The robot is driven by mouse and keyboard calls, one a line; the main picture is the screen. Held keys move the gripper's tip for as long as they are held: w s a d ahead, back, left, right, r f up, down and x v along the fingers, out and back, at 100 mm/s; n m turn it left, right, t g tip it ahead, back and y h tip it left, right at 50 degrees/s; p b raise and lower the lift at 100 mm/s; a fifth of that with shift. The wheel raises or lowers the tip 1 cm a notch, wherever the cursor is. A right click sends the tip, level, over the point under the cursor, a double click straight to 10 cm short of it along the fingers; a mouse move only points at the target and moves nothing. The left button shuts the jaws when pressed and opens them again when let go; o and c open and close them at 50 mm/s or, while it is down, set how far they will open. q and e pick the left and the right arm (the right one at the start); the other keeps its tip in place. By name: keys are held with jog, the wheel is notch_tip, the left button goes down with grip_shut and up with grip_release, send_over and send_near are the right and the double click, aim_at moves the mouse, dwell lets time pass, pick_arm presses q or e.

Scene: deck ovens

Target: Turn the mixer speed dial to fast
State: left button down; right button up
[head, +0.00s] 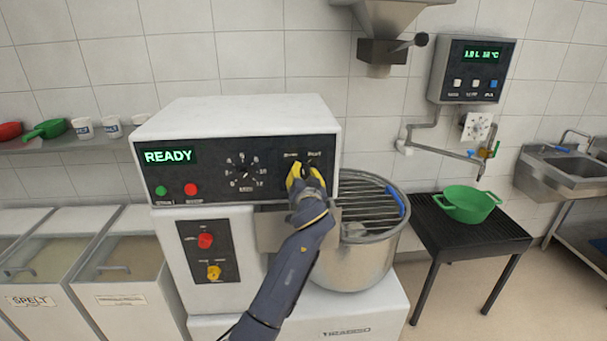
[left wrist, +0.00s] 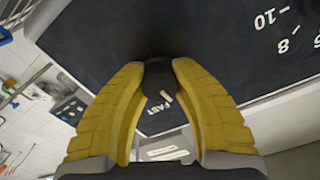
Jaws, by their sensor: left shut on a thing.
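The mixer (head: 238,118) is a white machine with a black control panel and a green "READY" display (head: 168,156). My left gripper (head: 305,170), with yellow fingers, is at the right end of the panel, below two small labels. In the left wrist view its fingers are shut on the sides of the dark speed dial (left wrist: 157,78). A pale mark (left wrist: 166,97) on the dial lies close to the "FAST" lettering (left wrist: 153,106); I cannot tell whether they line up exactly. In the head view the gripper hides the dial. My right gripper is not in view.
The numbered timer dial (head: 243,171) and the green (head: 161,190) and red (head: 190,189) buttons are left of the gripper. The steel bowl (head: 352,262) with its wire guard stands below right. A green pot (head: 466,205) sits on a dark stand at right.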

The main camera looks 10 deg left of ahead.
pick_arm(q)
jog(key=m, duration=0.4)
jog(key=shift+m, duration=2.3)
jog(key=c, duration=0.9)
grip_release()
jog(key=shift+v, duration=3.75)
